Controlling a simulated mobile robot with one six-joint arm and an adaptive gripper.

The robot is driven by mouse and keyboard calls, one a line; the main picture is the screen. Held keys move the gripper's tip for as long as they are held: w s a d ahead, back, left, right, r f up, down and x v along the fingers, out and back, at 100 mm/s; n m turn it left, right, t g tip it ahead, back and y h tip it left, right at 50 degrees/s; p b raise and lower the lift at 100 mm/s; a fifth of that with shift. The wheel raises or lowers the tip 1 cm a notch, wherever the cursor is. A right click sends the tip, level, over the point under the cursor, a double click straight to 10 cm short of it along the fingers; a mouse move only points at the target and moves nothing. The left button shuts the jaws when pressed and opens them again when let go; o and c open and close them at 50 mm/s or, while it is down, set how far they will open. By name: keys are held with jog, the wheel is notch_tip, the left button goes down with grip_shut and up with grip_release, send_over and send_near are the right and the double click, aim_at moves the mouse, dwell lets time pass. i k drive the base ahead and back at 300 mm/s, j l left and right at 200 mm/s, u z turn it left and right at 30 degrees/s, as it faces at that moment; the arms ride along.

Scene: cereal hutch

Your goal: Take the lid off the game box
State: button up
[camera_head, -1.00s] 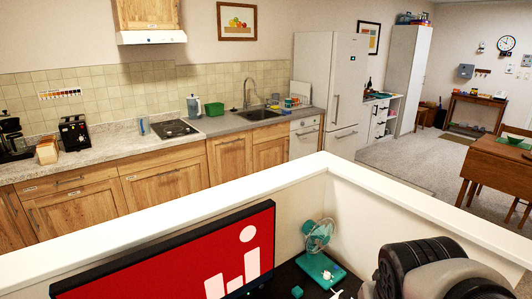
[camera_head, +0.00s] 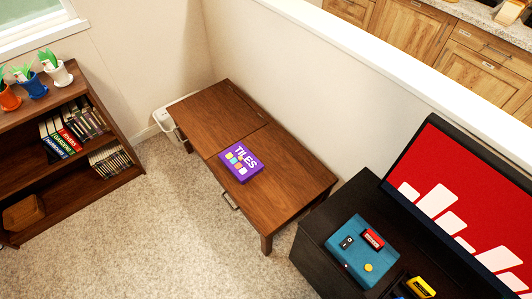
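The game box (camera_head: 241,161) is a small purple box marked "TILES" with coloured squares on its top. It lies flat on a low brown wooden table (camera_head: 285,177), near the seam between the table's two top panels. Its lid appears to be on; the seam of the lid is too small to make out. My gripper is not in view now, and no part of my arm shows near the box.
A bookshelf (camera_head: 88,122) with books and potted plants stands at the left. A black stand (camera_head: 312,238) with a teal console (camera_head: 358,250) and a large red-screened television (camera_head: 455,205) is at the right. A half wall (camera_head: 290,75) runs behind the table. Carpet (camera_head: 180,235) in front is clear.

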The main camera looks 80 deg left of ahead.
aim_at(242, 163)
jog(key=u, duration=3.15)
jog(key=i+j+z, duration=0.15)
jog(key=i+j, duration=0.15)
jog(key=i+j+z, duration=0.15)
jog(key=i+j, duration=0.15)
jog(key=i+j+z, duration=0.15)
jog(key=i+j, duration=0.15)
jog(key=i+j+z, duration=0.15)
jog(key=j, duration=0.35)
jog(key=i+j+z, duration=0.15)
jog(key=i+j, duration=0.2)
jog(key=i+j+z, duration=0.15)
jog(key=j, duration=0.35)
